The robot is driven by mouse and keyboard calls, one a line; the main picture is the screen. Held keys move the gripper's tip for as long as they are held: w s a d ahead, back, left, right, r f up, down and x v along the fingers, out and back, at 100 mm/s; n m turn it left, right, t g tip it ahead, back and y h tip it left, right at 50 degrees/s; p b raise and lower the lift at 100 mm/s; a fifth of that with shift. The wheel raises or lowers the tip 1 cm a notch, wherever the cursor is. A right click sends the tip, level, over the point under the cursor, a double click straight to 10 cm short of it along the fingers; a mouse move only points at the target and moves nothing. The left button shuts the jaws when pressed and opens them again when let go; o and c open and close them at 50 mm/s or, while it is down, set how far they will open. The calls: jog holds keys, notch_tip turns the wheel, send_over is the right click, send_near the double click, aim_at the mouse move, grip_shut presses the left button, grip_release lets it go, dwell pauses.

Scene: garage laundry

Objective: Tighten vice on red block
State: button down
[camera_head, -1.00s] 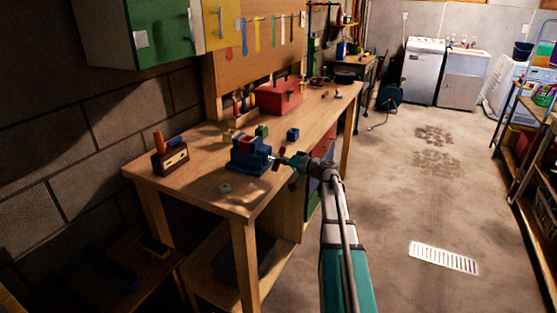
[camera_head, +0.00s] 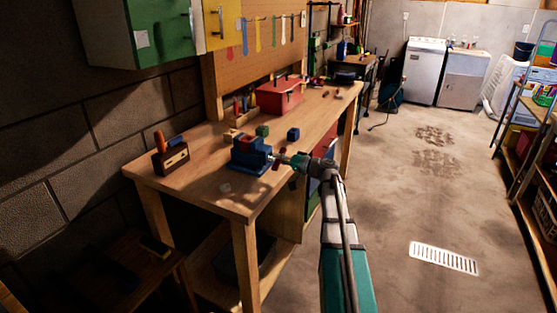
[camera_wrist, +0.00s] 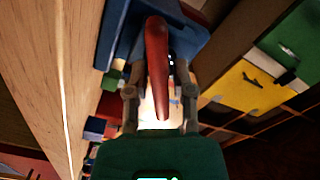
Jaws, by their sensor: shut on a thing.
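The blue vice (camera_head: 251,158) stands on the workbench near its front edge; its blue body also shows at the top of the wrist view (camera_wrist: 119,35). The red block (camera_head: 246,141) sits between the vice jaws; I cannot tell from here how tightly they press on it. My gripper (camera_head: 287,159) is at the screw end of the vice, on its right side. In the wrist view, the red vice handle (camera_wrist: 156,60) lies between my two fingers (camera_wrist: 160,98), and my gripper is shut on it. The fingertips' contact is partly hidden.
The wooden workbench (camera_head: 205,190) also holds a green block (camera_head: 262,130), a blue block (camera_head: 293,134), a red toolbox (camera_head: 279,96) and a wooden holder with tools (camera_head: 171,160).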

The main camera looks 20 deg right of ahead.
jog(key=c, duration=0.6)
grip_release()
jog(key=shift+c, duration=0.2)
jog(key=shift+s+d, duration=0.1)
jog(key=v, duration=1.2)
